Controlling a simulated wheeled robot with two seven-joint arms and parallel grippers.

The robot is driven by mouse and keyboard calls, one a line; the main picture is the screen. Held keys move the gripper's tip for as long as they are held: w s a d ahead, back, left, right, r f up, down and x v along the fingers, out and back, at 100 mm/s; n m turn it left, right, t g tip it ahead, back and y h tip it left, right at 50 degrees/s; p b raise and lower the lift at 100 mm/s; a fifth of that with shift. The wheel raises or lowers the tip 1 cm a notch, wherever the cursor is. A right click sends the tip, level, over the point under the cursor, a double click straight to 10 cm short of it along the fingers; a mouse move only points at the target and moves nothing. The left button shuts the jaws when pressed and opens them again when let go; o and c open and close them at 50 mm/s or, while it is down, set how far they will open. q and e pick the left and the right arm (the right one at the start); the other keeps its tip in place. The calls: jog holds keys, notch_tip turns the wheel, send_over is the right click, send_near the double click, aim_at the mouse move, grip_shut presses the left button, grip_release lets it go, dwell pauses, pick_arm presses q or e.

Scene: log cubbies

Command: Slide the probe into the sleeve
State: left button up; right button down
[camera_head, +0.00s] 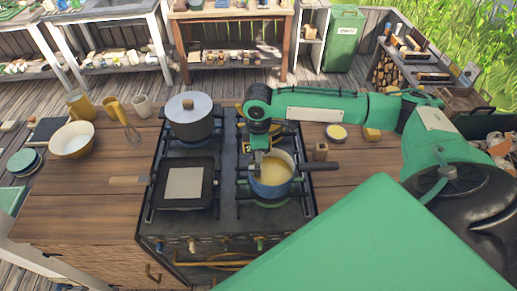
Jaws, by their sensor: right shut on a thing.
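My right gripper (257,154) points down at the back left rim of a saucepan (270,188) of yellow liquid on the stove's right side. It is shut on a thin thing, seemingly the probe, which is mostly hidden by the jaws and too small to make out. A small wooden block with a dark top (320,151) stands on the counter just right of the stove, apart from the gripper. It may be the sleeve, but I cannot tell for sure. My left gripper is out of view.
The saucepan's dark handle (321,166) sticks out right, close to the block. A lidded pot (190,117) and a square griddle (184,184) fill the stove's left side. A yellow-topped round dish (337,132) stands behind the block. The left counter front is clear.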

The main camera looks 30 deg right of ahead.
jog(key=shift+f, duration=0.4)
jog(key=c, duration=1.1)
grip_release()
jog(key=shift+r, duration=0.3)
notch_tip(320, 180, up, 12)
jog(key=b, duration=0.4)
jog(key=shift+r, duration=0.6)
